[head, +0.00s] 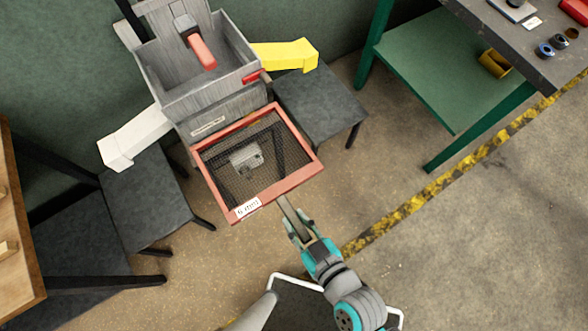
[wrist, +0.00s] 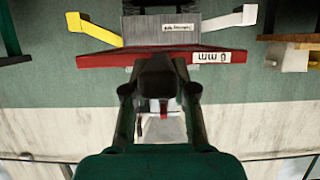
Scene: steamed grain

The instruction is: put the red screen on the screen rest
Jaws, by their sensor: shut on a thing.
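The red screen (head: 287,188) is a square red frame with dark see-through mesh and a white label on its near side. It is held out in front of the grey wooden machine, and in the head view it overlaps the machine's lower front. My gripper (head: 299,226) is shut on the screen's short handle (head: 287,207). In the wrist view the red screen (wrist: 105,59) is seen nearly edge-on, beyond my gripper (wrist: 160,85), with a "6 mm" label. I cannot tell for sure which part is the screen rest or whether the screen touches anything.
The grey machine (head: 165,72) has an open hopper, a yellow chute (head: 285,54) at right and a white chute (head: 135,138) at left. Dark stands (head: 318,100) are beside it. A green-legged bench (head: 450,70) is at right, a wooden table (head: 20,230) at left. Floor at right is clear.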

